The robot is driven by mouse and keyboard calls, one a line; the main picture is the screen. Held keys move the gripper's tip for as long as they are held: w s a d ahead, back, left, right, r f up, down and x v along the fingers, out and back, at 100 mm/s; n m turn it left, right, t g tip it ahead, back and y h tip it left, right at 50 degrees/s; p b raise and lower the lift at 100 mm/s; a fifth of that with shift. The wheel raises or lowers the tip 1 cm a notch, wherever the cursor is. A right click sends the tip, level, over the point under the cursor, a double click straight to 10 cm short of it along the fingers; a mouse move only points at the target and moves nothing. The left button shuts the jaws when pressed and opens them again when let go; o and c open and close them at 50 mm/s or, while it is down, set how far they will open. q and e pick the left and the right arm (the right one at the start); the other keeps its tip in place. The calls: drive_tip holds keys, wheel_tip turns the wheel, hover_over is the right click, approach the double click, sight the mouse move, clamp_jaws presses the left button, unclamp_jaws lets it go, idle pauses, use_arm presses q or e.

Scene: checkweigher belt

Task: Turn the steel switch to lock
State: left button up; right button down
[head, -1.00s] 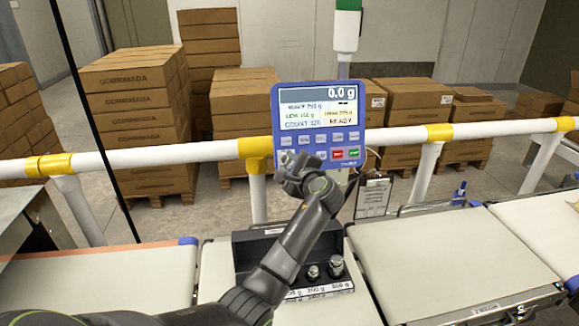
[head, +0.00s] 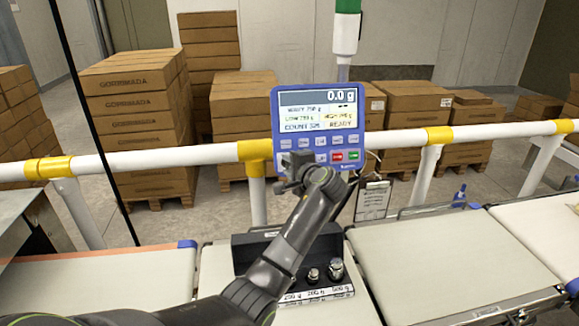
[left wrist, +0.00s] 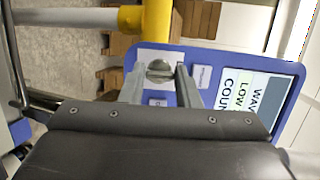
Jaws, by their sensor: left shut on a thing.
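The steel switch (left wrist: 160,71) is a round metal knob with a raised grip on a pale plate at a corner of the blue control panel (head: 320,98). My left gripper (head: 291,170) is at the panel's lower left in the head view and hides the switch there. In the left wrist view, the fingers of my left gripper (left wrist: 161,78) lie on either side of the knob, and the gripper is shut on it. I cannot read any lock mark beside the switch. The panel display shows 0.0 g and READY. My right gripper is not in view.
A white rail (head: 205,151) with yellow joints runs behind the panel. Below are a dark weight holder (head: 250,250) with steel weights and a conveyor belt (head: 455,255) at right. Stacked cartons (head: 135,120) stand behind the rail. A clipboard (head: 373,200) hangs right of the arm.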

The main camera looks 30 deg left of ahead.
use_arm(q)
drive_tip(key=o, duration=1)
drive_tip(key=shift+s+d, duration=0.2)
drive_tip(key=shift+d, duration=0.2)
drive_tip(key=b+v, duration=0.4)
drive_tip(key=v, duration=1.2)
drive_tip(key=shift+s+d+r, duration=0.1)
drive_tip(key=shift+s, duration=0.15)
